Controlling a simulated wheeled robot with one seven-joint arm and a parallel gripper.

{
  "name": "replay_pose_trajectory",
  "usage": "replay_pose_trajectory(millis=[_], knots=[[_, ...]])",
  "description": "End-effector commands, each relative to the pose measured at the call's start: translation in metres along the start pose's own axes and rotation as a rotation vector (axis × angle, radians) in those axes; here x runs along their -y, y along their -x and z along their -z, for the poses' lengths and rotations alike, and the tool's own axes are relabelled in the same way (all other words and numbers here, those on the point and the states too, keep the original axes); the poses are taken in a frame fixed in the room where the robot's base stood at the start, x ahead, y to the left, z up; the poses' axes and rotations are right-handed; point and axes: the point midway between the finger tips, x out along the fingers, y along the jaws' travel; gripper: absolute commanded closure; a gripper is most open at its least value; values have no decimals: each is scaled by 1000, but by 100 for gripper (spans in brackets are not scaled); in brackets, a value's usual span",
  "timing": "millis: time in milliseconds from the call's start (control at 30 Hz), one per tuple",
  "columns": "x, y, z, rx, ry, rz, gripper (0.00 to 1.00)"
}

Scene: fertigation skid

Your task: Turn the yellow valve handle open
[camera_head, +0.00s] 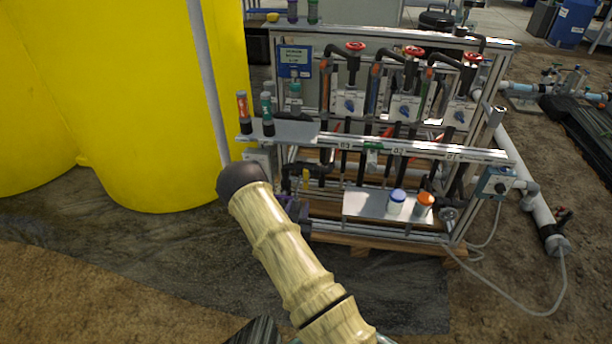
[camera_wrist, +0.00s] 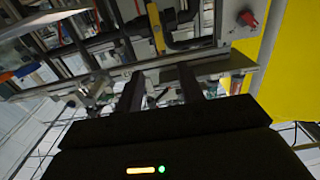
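The yellow valve handle (camera_wrist: 156,28) shows near the top centre of the wrist view, as a narrow upright bar beside dark pipework. In the head view a small yellow piece (camera_head: 306,174) shows low at the left end of the skid, apparently the same handle. My gripper (camera_wrist: 161,82) is open, its two dark fingers apart with nothing held between them. The fingers point toward the skid, and the handle appears beyond their tips, not touched. In the head view my arm hides most of the gripper, so its exact distance from the handle cannot be told.
A metal rail (camera_head: 420,147) crosses the skid front above a shelf with a blue-capped bottle (camera_head: 397,202) and an orange-capped bottle (camera_head: 424,204). Red handwheels (camera_head: 355,46) sit higher up. A large yellow tank (camera_head: 150,110) stands close on the left. A red knob (camera_wrist: 247,19) shows in the wrist view.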

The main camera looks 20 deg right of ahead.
Motion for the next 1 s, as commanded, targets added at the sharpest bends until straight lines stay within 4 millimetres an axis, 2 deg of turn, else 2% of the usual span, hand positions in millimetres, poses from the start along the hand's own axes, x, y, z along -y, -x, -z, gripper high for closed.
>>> replay_pose_trajectory(millis=[700, 900, 1000], knots=[[-1, -126, -2, -3, -1, -1, 62], [-1, -152, -1, -2, -1, -2, 62], [-1, -158, 0, -1, 0, -1, 62]])
